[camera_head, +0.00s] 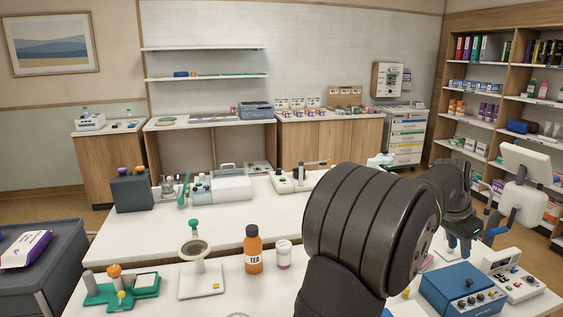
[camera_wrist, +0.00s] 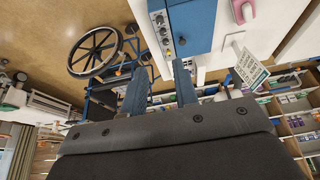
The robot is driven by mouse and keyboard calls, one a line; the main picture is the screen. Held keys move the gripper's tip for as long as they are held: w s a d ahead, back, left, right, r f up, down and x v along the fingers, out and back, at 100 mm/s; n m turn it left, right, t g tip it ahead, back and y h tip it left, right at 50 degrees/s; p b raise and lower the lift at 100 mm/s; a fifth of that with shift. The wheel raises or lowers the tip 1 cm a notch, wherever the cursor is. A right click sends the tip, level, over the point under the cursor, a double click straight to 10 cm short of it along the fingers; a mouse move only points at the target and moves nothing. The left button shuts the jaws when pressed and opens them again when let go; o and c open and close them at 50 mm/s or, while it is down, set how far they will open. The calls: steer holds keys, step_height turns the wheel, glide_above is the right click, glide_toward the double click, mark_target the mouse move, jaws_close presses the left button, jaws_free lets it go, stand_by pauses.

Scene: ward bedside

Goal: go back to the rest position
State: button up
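My arm (camera_head: 370,215) reaches across the front right of the head view and hides part of the white tables. My gripper (camera_head: 464,250) is at the right, above and behind the blue box (camera_head: 462,287) on the front table. In the wrist view my gripper (camera_wrist: 160,85) shows two blue-grey fingers standing apart. Nothing is seen between them, and no held thing shows. The blue box (camera_wrist: 190,25) is at the top of the wrist view, beyond the fingers.
A white monitor (camera_head: 526,160) is at right. A wheelchair wheel (camera_wrist: 95,52) shows in the wrist view.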

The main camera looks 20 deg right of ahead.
steer(key=d+f+n+y, duration=0.2)
steer(key=d+n, duration=0.4)
steer(key=n, duration=0.6)
steer(key=shift+w+d+y, duration=0.15)
steer(key=shift+w+y, duration=0.05)
steer(key=shift+y, duration=0.2)
stand_by(0.3)
steer(key=o, duration=1.6)
steer(key=d+f+m+h, duration=0.2)
steer(key=d+f+m, duration=0.2)
steer(key=m, duration=0.8)
steer(key=shift+s+d+f+h, duration=0.2)
steer(key=shift+d+f+h, duration=0.15)
steer(key=shift+f, duration=0.6)
